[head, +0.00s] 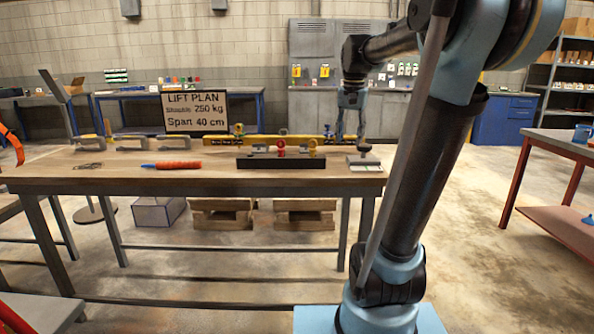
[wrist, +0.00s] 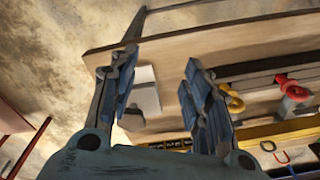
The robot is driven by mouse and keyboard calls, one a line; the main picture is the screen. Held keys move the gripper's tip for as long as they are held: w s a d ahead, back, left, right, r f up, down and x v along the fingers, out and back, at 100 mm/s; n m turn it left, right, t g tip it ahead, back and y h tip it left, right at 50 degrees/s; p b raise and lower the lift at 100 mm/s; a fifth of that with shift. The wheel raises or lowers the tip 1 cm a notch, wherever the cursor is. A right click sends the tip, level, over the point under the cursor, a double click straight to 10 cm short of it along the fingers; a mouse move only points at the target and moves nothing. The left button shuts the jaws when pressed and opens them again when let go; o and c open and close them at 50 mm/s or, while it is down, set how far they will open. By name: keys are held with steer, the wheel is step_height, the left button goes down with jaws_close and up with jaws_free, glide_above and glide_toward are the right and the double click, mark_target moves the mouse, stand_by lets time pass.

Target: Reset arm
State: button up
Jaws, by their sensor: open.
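My arm rises from my base at the right of the head view and bends over toward the workbench. My gripper (head: 350,127) hangs fingers-down above the right end of the wooden workbench (head: 60,172). In the wrist view my gripper (wrist: 160,85) has its two blue fingers spread wide, with nothing held between them. A small white and grey block (wrist: 145,92) shows beyond the gap, on the bench top. In the head view a small pale tray-like item (head: 364,164) lies at the bench's right end, below the gripper.
A dark rack with a red shackle (head: 281,148) and other fittings stands left of my gripper. A yellow beam (head: 220,141) lies behind it. A lift plan sign (head: 195,112), an orange-handled tool (head: 178,165) and grey clamps (head: 130,143) are farther left. A red-legged table (head: 523,165) stands right.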

steer(key=s+d+f+n+t, duration=0.1)
steer(key=s+f+n, duration=0.4)
steer(key=s+f, duration=1.8)
step_height(320, 180, down, 3)
steer(key=shift+s+d+r, duration=0.1)
steer(key=shift+s+d, duration=0.2)
steer(key=shift+d, duration=0.1)
steer(key=shift+w+f, duration=0.2)
steer(key=shift+w, duration=0.3)
